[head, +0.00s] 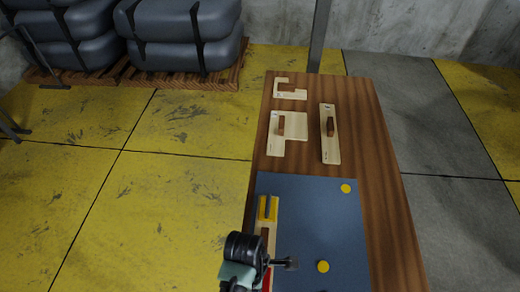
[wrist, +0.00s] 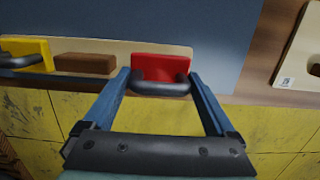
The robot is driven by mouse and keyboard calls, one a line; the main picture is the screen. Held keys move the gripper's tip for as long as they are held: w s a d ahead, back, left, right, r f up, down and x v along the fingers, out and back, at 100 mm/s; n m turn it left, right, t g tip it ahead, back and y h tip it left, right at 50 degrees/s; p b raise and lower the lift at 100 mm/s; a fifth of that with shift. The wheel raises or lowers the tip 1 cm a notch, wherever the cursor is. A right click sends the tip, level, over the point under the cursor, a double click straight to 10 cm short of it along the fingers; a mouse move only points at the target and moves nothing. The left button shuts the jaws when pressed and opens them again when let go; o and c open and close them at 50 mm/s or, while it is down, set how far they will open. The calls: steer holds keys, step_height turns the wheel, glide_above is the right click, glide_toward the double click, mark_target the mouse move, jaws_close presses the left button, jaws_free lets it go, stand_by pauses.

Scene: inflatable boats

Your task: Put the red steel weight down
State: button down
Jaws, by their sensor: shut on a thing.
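The red steel weight (wrist: 160,66) is a red block with a dark handle, between the blue fingers of my gripper (wrist: 158,78) in the wrist view. My gripper is shut on it. In the head view only a sliver of red weight (head: 267,281) shows beside my dark wrist, which hides the rest. The weight is at the end of a pale wooden piece (wrist: 120,46) along the edge of the blue mat (head: 315,215). I cannot tell whether it touches the surface below.
A yellow weight (head: 267,208) with a dark handle and a brown block (wrist: 84,63) are on the same pale piece. Pale boards with brown grips (head: 290,127) (head: 330,140) lie farther up the wooden table (head: 380,170). Yellow discs (head: 323,266) mark the mat, otherwise mostly clear.

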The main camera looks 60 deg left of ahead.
steer(key=shift+f, duration=1.75)
steer(key=shift+f, duration=0.15)
jaws_free()
